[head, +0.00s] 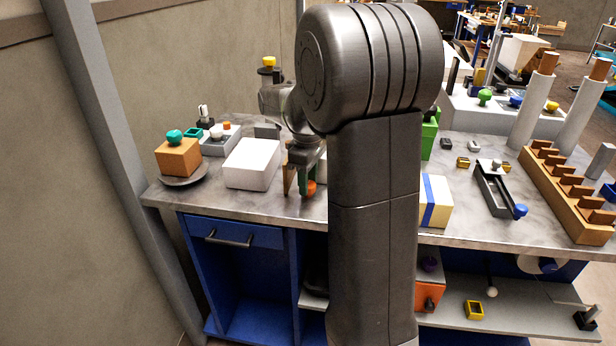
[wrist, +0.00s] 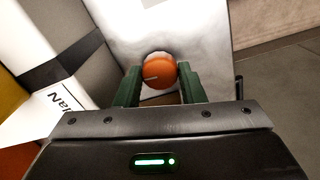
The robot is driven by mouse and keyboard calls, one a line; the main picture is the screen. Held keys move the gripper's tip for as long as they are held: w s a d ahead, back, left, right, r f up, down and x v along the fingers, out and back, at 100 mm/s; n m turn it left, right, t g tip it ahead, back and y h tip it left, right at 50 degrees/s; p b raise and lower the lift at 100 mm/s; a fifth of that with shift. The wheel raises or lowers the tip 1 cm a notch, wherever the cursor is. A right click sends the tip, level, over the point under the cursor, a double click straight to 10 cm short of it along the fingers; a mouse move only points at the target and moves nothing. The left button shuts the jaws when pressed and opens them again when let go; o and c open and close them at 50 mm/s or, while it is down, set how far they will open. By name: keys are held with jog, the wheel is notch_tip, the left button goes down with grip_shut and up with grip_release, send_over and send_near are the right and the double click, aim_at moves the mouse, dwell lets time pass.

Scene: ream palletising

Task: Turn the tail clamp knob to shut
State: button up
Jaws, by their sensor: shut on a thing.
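The orange knob (head: 311,189) is at the front part of the worktop, just left of my arm column in the head view. In the wrist view the round orange knob (wrist: 158,72) sits between my two green fingers and has a light line on its face. My gripper (wrist: 155,83) is shut on the knob, with a finger on either side. In the head view my gripper (head: 305,179) points down at it. The clamp body under the knob is mostly hidden by my fingers, so the state of the clamp cannot be told.
A white block (head: 252,163) lies left of my gripper, beside an orange-brown box with a teal knob (head: 179,156). A yellow and white block with a blue band (head: 435,202) stands right of my arm. The wrist view shows a black-banded white package (wrist: 62,65) close at left.

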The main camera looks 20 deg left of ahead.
jog(key=m+p, duration=0.3)
jog(key=m, duration=0.1)
jog(key=shift+r, duration=0.2)
jog(key=m+p, duration=0.2)
jog(key=m, duration=0.2)
jog(key=shift+m, duration=0.4)
jog(key=m+p, duration=0.2)
jog(key=m, duration=0.2)
jog(key=shift+f, duration=0.1)
jog(key=shift+m+p, duration=0.5)
jog(key=shift+m, duration=1.3)
jog(key=o, duration=1)
jog(key=shift+f, duration=0.1)
notch_tip(320, 180, up, 14)
jog(key=shift+p, duration=0.45)
